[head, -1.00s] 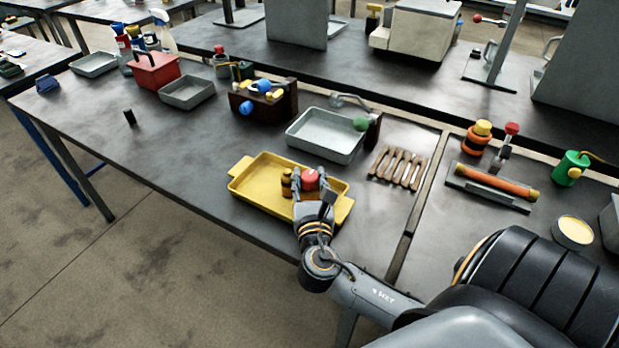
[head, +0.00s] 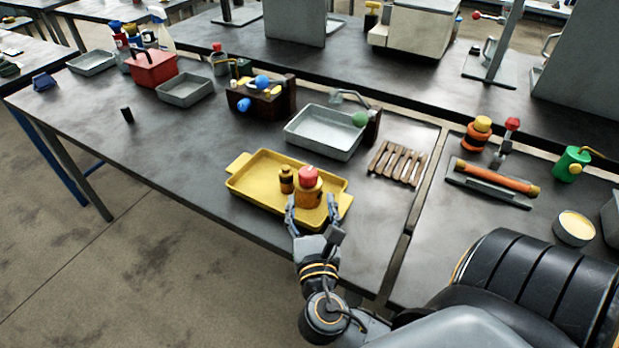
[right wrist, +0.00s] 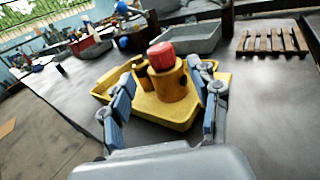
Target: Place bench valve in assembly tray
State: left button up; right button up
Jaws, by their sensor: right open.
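The yellow assembly tray (head: 262,165) lies on the workbench near its front edge. The bench valve (head: 309,190), an orange-yellow body with a red cap, stands upright in the tray's right part. It also shows in the right wrist view (right wrist: 172,85). A smaller amber bottle-like piece (head: 286,180) stands just left of it in the tray. My right gripper (head: 314,205) is open at the tray's near side, its fingers apart on either side of the valve and a little back from it. The right wrist view shows a gap between the fingers and the valve. My left gripper is not in view.
A grey metal tray (head: 322,137) stands behind the yellow tray, with a wooden slatted rack (head: 397,164) to its right. A dark block with blue knobs (head: 262,97), a grey tray (head: 186,92) and a red box (head: 154,70) stand further left. The bench's left front is mostly clear.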

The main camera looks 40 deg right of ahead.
jog(key=shift+v, duration=1.45)
